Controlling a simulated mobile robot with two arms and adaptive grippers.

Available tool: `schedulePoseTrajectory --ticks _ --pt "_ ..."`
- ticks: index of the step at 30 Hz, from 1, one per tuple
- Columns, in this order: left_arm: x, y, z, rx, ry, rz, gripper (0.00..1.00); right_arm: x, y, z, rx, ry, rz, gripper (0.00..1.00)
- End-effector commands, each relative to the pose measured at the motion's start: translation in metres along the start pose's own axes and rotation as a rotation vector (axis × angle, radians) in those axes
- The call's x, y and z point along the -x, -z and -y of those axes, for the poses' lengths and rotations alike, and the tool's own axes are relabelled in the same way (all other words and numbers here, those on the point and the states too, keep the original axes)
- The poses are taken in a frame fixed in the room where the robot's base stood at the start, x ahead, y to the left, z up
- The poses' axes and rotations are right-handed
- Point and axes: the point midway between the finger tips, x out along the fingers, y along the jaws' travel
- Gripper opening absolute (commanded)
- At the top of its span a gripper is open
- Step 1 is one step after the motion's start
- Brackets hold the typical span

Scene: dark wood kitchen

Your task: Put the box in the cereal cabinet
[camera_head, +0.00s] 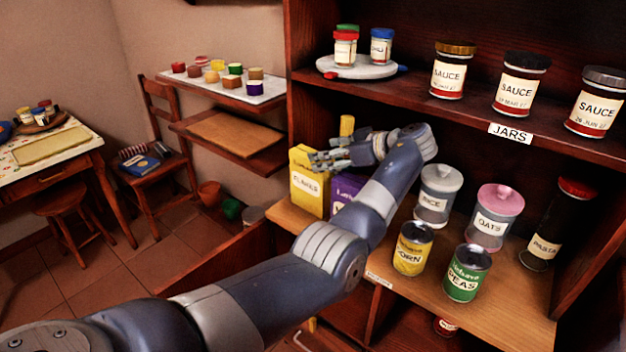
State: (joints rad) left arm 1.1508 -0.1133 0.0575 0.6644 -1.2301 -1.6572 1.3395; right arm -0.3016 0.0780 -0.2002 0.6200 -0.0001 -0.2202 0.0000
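A yellow box (308,182) with a label that seems to read "FLAKES" stands upright at the left end of the cabinet's middle shelf (500,305). A purple box (345,187) stands beside it, partly hidden by my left arm. My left gripper (318,160) reaches in over the tops of these boxes, its fingers pointing left. It overlaps the yellow box's upper right edge; I cannot tell whether it touches it or how far its fingers are apart. A small yellow object (347,125) shows behind the gripper. My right gripper is not in view.
Rice (437,195), oats (497,217) and pasta (553,230) jars and corn (412,249) and peas (467,273) cans crowd the shelf right of my arm. Sauce jars (520,85) stand above the "JARS" label (510,134). A wall shelf (235,142), chair (165,130) and table (70,150) are left.

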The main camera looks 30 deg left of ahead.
Motion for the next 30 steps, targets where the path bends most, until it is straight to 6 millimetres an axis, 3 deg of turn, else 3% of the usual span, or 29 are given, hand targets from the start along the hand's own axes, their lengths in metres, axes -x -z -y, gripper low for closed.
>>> schedulePoseTrajectory --ticks 9,18,27,30 --pt "-0.043 0.001 0.000 -0.001 0.001 0.000 0.67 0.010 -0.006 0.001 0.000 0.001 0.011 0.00" --pt "-0.048 -0.001 0.000 0.000 -0.002 0.000 0.67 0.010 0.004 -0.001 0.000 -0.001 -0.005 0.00" --pt "-0.048 0.000 0.000 0.000 -0.001 0.000 0.00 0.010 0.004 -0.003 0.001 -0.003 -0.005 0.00" --pt "-0.047 0.001 -0.001 0.002 -0.002 -0.002 0.00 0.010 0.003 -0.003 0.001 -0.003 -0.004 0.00"
